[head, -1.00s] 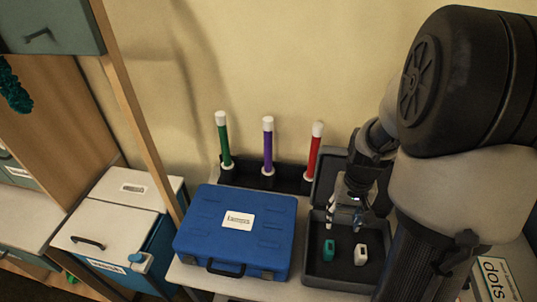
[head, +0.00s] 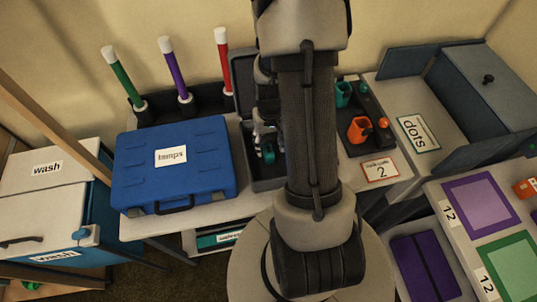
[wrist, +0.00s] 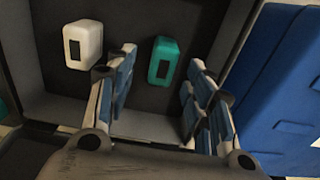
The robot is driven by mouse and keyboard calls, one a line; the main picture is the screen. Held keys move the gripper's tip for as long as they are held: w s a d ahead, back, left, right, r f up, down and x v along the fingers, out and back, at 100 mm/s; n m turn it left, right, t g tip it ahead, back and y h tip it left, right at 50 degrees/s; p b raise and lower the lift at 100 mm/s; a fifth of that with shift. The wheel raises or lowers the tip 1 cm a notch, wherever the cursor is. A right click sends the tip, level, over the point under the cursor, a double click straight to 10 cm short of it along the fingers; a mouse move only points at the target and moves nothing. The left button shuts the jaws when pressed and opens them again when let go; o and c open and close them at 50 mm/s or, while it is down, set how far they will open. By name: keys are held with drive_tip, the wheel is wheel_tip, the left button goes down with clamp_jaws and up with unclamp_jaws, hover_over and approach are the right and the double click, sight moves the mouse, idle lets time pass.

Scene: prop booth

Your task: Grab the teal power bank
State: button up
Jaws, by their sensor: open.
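The teal power bank (wrist: 163,61) lies on the dark floor of an open grey case (wrist: 185,22). In the wrist view it shows between and beyond my gripper's fingertips. My gripper (wrist: 158,85) is open, with blue pads on both fingers, and nothing is between them. In the head view the teal power bank (head: 268,153) shows small beside my gripper (head: 267,140), and my arm hides much of the case. I cannot tell whether a finger touches it.
A white power bank (wrist: 83,44) lies left of the teal one in the case. A closed blue case (head: 175,165) stands left of the open one. Green, purple and red tubes stand behind. A tray with orange and teal items (head: 358,130) is to the right.

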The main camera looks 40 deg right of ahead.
sight(269, 149)
wheel_tip(269, 149, down, 5)
drive_tip(key=shift+w+a+f+b, duration=0.1)
drive_tip(key=shift+w+a+b, duration=0.05)
drive_tip(key=shift+b, duration=0.9)
drive_tip(key=shift+c, duration=0.5)
clamp_jaws()
